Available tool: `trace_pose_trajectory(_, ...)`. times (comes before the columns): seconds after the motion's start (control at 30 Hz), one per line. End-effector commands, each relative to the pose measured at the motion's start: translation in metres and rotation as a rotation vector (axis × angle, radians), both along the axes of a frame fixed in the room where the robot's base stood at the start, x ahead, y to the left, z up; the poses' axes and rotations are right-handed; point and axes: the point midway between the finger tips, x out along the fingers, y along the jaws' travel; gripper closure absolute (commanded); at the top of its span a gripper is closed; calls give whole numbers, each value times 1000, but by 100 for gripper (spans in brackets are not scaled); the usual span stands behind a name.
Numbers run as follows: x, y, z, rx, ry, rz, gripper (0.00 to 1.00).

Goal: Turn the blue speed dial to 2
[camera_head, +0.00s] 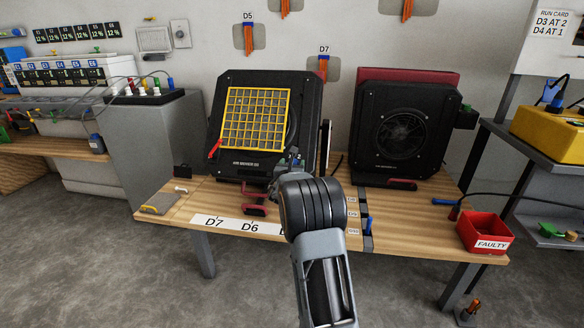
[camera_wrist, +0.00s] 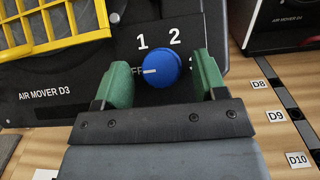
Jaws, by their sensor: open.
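The blue speed dial (camera_wrist: 160,71) is on the black front of the air mover marked D3 (camera_wrist: 45,97), which stands on the left of the bench in the head view (camera_head: 228,158). The dial's white mark points left, towards a partly hidden label ending in "FF". The printed 1 is at its upper left and the 2 just above right. My gripper (camera_wrist: 161,62) is open, its green fingers on either side of the dial, with small gaps visible. In the head view my arm hides the dial.
A yellow grille (camera_head: 256,119) covers part of the D3 front, left of the dial. A second air mover (camera_head: 405,133) stands to the right. A red FAULTY bin (camera_head: 485,232) is at the bench's right end. Bench labels D8, D9 and D10 lie right of my gripper.

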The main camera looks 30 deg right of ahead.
Motion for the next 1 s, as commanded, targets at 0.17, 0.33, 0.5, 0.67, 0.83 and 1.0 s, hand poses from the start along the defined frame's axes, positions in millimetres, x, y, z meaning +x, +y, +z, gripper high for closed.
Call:
trace_pose_trajectory(0.17,1,-1,0,0,0,0,35)
trace_pose_trajectory(0.33,0,-1,0,0,0,0,42)
trace_pose_trajectory(0.5,0,0,0,0,0,0,58)
trace_pose_trajectory(0.67,0,0,0,0,0,0,73)
trace_pose_trajectory(0.83,0,0,0,1,-1,0,84)
trace_pose_trajectory(1.0,1,0,0,13,-12,-14,84)
